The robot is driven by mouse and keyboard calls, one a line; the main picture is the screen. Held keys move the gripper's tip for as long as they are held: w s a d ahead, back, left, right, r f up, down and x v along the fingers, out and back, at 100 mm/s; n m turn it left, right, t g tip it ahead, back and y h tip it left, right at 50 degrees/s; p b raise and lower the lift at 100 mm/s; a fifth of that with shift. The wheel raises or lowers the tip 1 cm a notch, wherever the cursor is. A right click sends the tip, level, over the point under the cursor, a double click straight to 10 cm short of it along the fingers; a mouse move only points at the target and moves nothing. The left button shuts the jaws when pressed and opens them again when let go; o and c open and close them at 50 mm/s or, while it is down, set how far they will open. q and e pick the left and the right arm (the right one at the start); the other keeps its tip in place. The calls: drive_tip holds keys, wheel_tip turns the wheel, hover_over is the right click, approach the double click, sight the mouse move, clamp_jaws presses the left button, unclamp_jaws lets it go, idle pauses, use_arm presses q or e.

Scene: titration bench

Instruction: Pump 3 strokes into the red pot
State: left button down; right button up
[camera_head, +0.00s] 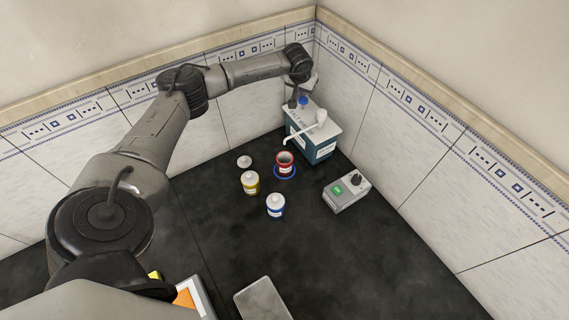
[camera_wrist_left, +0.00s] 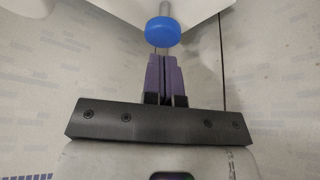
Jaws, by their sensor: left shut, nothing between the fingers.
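The red pot (camera_head: 285,168) stands open inside a blue ring on the dark bench. The teal dispenser box (camera_head: 312,146) with a white top stands behind it, and its white spout (camera_head: 293,138) reaches out over the pot's side. A blue pump knob (camera_head: 303,101) sits above the box top. My left gripper (camera_head: 292,103) is close beside the knob, shut and empty. In the left wrist view the purple fingers (camera_wrist_left: 164,74) are pressed together, with the blue knob (camera_wrist_left: 163,31) just past their tips. Whether they touch it is unclear. My right gripper is not in view.
A yellow pot (camera_head: 250,186) and a blue pot (camera_head: 275,208), both white-lidded, stand in front. A loose white lid (camera_head: 244,162) lies left of the red pot. A grey device (camera_head: 346,195) with a black knob stands right. Tiled walls close off the corner.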

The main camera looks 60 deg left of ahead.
sight(303, 99)
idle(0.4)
use_arm(q)
drive_tip(key=shift+f, duration=0.25)
drive_tip(key=shift+f+b, duration=1.1)
drive_tip(key=shift+f, duration=0.45)
drive_tip(key=shift+r, duration=0.1)
drive_tip(key=shift+r+p, duration=0.6)
drive_tip(key=shift+r, duration=0.05)
drive_tip(key=shift+r+p, duration=0.7)
drive_tip(key=shift+r, duration=0.4)
